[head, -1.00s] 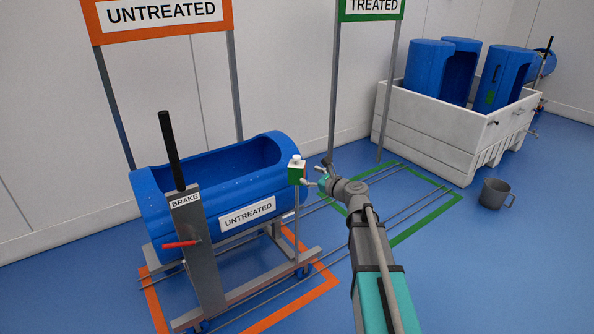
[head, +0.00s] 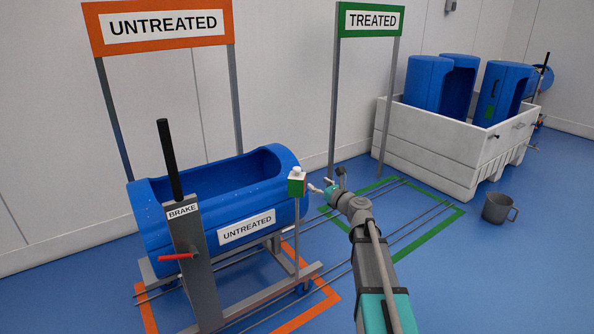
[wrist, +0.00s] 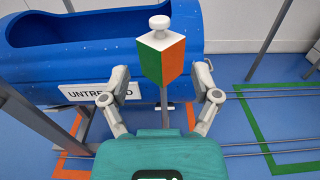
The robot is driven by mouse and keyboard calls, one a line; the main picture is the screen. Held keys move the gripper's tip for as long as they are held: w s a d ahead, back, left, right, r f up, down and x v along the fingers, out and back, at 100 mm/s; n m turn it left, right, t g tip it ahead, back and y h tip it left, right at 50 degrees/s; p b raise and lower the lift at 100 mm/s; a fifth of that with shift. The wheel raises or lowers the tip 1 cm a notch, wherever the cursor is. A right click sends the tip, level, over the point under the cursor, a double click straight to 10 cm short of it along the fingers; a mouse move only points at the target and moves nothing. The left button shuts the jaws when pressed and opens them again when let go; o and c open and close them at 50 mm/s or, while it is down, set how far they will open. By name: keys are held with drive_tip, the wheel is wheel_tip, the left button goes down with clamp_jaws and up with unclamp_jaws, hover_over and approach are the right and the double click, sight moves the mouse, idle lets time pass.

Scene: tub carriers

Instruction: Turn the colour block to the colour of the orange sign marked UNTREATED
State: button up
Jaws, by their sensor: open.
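The colour block (head: 296,186) is a small cube with a white knob on top, standing on a thin post at the right end of the blue tub carrier. In the head view its front face is green. My gripper (head: 320,188) is open, just right of the block. In the wrist view my gripper (wrist: 160,86) has one finger on each side, with the block ahead between them and apart from both. The orange UNTREATED sign (head: 165,24) stands behind the tub.
The blue tub (head: 165,222), labelled UNTREATED, sits on a wheeled frame within an orange floor outline. A brake post (head: 190,250) stands at its front. A green TREATED sign (head: 372,20), a white crate (head: 440,150) and a grey bucket (head: 497,208) are to the right.

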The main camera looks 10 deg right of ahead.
sight(299, 171)
drive_tip(key=x, duration=1.3)
drive_tip(key=shift+c, duration=0.2)
clamp_jaws()
